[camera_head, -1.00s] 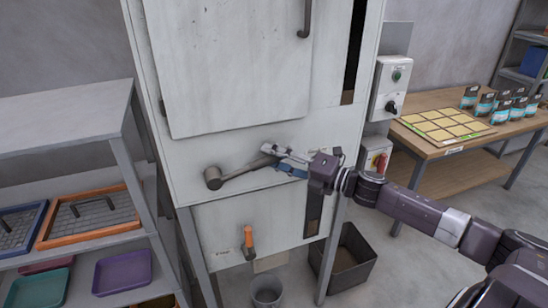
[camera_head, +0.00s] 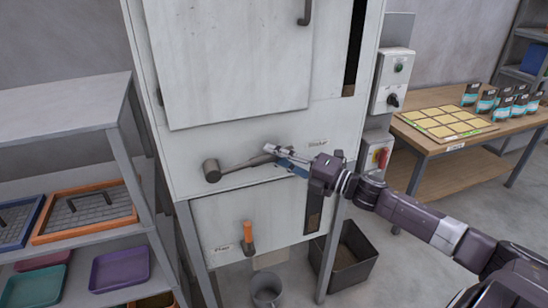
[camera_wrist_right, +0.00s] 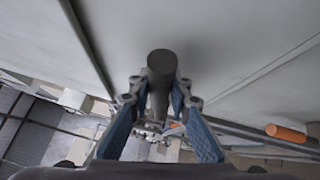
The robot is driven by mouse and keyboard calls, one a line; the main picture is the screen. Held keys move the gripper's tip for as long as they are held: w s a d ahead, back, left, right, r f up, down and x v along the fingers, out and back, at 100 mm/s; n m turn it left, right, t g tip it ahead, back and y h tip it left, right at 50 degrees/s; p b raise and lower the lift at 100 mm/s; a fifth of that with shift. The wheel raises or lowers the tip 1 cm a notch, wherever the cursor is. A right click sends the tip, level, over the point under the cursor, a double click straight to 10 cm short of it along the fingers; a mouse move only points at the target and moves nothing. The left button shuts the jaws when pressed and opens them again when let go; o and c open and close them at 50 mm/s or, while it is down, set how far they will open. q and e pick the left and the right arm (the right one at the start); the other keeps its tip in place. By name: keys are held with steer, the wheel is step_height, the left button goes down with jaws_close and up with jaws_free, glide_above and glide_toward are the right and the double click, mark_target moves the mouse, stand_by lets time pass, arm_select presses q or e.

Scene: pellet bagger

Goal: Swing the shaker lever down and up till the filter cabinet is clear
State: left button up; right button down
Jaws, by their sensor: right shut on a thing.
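The shaker lever (camera_head: 243,164) is a dark grey bar on the front of the pale filter cabinet (camera_head: 225,207). It runs from a round hub (camera_head: 211,171) at left to the right, tilted slightly upward. My right gripper (camera_head: 280,155) is shut on the lever's right end. In the right wrist view the dark round lever end (camera_wrist_right: 161,72) sits between the blue-padded fingers. A small label (camera_head: 317,142) is beside the gripper. My left gripper is in neither current view. The cabinet's inside is hidden.
An orange-handled lever (camera_head: 248,238) is below, with a grey bucket (camera_head: 266,291) beneath it. A dark bin (camera_head: 349,262) stands at right. A control box (camera_head: 392,82) and a wooden table (camera_head: 455,152) are further right. A tray shelf (camera_head: 70,110) stands at left.

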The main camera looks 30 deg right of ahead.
step_height(320, 180, down, 7)
steer(key=m+t+b, duration=0.3)
steer(key=m+b, duration=0.1)
steer(key=b, duration=0.4)
steer(key=shift+a, duration=0.15)
steer(key=shift+w+a+f+m+t+h+b, duration=0.1)
steer(key=shift+a+f+m+t+h+b, duration=0.15)
steer(key=shift+f+m+b, duration=0.25)
steer(key=shift+w+a+f+m+t+h+b, duration=0.15)
steer(key=shift+f+m+t+b, duration=0.25)
steer(key=shift+m+b, duration=0.2)
steer(key=shift+s, duration=0.1)
steer(key=c, duration=1.8)
jaws_free()
steer(key=shift+o, duration=0.2)
steer(key=shift+s, duration=0.1)
steer(key=v, duration=1.2)
